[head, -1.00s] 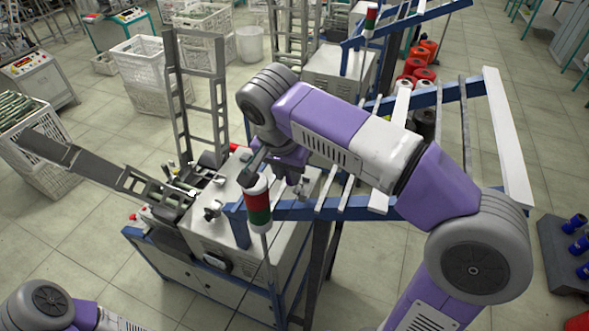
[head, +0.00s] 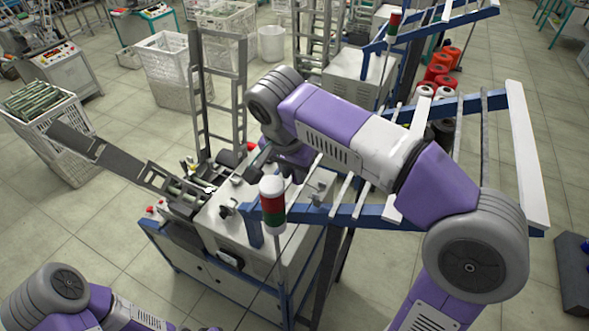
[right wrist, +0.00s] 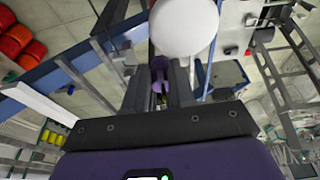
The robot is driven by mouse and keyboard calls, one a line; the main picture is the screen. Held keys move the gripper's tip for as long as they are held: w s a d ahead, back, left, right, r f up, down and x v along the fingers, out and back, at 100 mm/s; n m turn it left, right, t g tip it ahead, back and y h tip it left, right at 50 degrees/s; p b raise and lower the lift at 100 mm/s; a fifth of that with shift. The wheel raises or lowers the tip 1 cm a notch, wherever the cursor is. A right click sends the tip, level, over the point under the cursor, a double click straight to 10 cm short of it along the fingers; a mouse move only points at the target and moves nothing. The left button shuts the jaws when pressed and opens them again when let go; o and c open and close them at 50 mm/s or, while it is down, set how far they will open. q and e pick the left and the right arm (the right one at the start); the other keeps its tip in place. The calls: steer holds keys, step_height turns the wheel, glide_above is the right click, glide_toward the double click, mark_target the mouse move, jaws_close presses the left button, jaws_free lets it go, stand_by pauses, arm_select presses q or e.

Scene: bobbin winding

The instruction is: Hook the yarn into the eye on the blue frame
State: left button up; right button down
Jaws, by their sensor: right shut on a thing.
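The blue frame (head: 355,215) runs along the right side of the bobbin winding machine (head: 226,229) in the head view. The eye on it is too small to make out. My right gripper (head: 293,174) points down above the machine, behind the red, green and white signal lamp (head: 273,206), partly hidden by its own wrist. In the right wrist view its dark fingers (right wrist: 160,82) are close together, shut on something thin. The yarn itself cannot be made out. My left arm shows at the lower left; its gripper is out of view.
The white lamp cap (right wrist: 183,27) looms close to the fingers in the right wrist view. A grey ladder-like upright (head: 218,90) and a sloping chute (head: 118,163) stand at the machine's left. Red cones (head: 440,72) and a white crate of bobbins (head: 45,115) are farther off.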

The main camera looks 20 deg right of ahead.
steer(key=shift+w+a+r+p, duration=0.1)
steer(key=shift+r+p, duration=0.05)
steer(key=shift+r, duration=0.55)
steer(key=shift+w+a+r+p, duration=0.1)
steer(key=shift+w+r+p, duration=0.1)
steer(key=shift+r, duration=0.55)
steer(key=shift+w+a+r+p, duration=0.1)
steer(key=shift+r+p, duration=0.05)
steer(key=shift+r, duration=0.55)
